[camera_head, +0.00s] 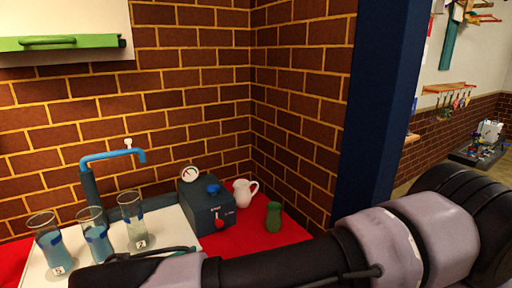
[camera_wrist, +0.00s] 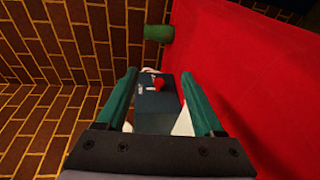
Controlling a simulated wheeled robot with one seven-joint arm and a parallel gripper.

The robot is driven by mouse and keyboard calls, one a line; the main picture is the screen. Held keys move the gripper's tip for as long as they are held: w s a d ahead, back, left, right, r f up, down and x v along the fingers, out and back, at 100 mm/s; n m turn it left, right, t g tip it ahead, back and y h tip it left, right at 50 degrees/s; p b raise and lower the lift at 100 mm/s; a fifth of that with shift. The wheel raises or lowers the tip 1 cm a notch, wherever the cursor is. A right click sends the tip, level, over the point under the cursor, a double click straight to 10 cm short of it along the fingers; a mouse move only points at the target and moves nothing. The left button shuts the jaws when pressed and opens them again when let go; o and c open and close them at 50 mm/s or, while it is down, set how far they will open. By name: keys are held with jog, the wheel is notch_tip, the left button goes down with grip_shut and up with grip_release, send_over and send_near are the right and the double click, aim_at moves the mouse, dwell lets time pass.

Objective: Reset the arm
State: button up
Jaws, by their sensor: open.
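My gripper (camera_wrist: 161,102) shows in the wrist view with its two green fingers spread apart and nothing held between them. Beyond the fingers in that view lies a dark blue box (camera_wrist: 153,112) with a red knob; I cannot tell its distance from the fingertips. In the head view my arm crosses the lower right, and my gripper's fingers are not clearly visible there. The blue box (camera_head: 206,208) stands on the red counter (camera_head: 262,232) with a round gauge and a blue knob on top.
A white pitcher (camera_head: 243,193) and a green vase (camera_head: 274,217) stand right of the box. Brick walls meet behind the counter. A dark blue post (camera_head: 378,110) rises at right.

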jog(key=w+d+r+m+g+y, duration=0.1)
jog(key=w+d+r+m+g, duration=0.2)
jog(key=w+d+r+g, duration=0.4)
jog(key=w+d+r+m+g+y, duration=0.1)
jog(key=w+d+r+m+g, duration=0.15)
jog(key=w+r, duration=0.45)
jog(key=w+d+r+m+g+y, duration=0.25)
jog(key=d+r+y, duration=0.35)
jog(key=d+r, duration=0.85)
jog(key=s+d+r+m+t+y, duration=0.1)
jog(key=s+d+r+y, duration=0.15)
jog(key=d+r, duration=0.35)
jog(key=s+d+r+m+y, duration=0.1)
jog(key=s+d+r+y, duration=0.15)
jog(key=d+r, duration=0.35)
jog(key=s+d+r+m+t, duration=0.3)
jog(key=s+d+r+t, duration=0.3)
jog(key=s, duration=0.6)
jog(key=shift+d+r+t+y, duration=0.4)
jog(key=shift+d+r, duration=0.75)
jog(key=shift+d, duration=0.15)
